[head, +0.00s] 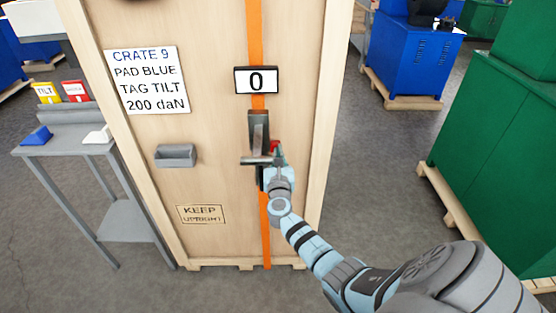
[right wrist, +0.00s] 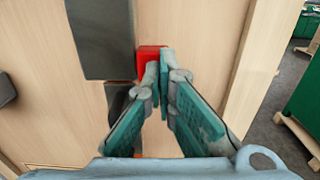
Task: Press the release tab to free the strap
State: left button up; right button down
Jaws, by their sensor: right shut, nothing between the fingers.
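An orange strap (head: 255,35) runs down the front of a tall wooden crate (head: 215,130). It passes through a dark grey tensioner (head: 258,125) with a handle sticking out to the left. A small red tab (head: 274,146) sits at the tensioner's right side; the tab also shows in the right wrist view (right wrist: 150,62). My right gripper (head: 277,157) is shut and empty, its fingertips (right wrist: 163,70) right at the tab and overlapping its edge. I cannot tell whether they touch it. A display (head: 256,80) above reads 0. My left gripper is not in view.
A label (head: 148,80) reads CRATE 9, PAD BLUE, TAG TILT, 200 daN. A grey holder (head: 176,156) is fixed left of the tensioner. A side table (head: 65,147) holds a blue pad, a white pad and tags. Green crates (head: 500,130) stand at the right, with open floor between.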

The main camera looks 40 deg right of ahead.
jog(key=p+v, duration=0.2)
jog(key=v, duration=1.2)
dwell(0.6)
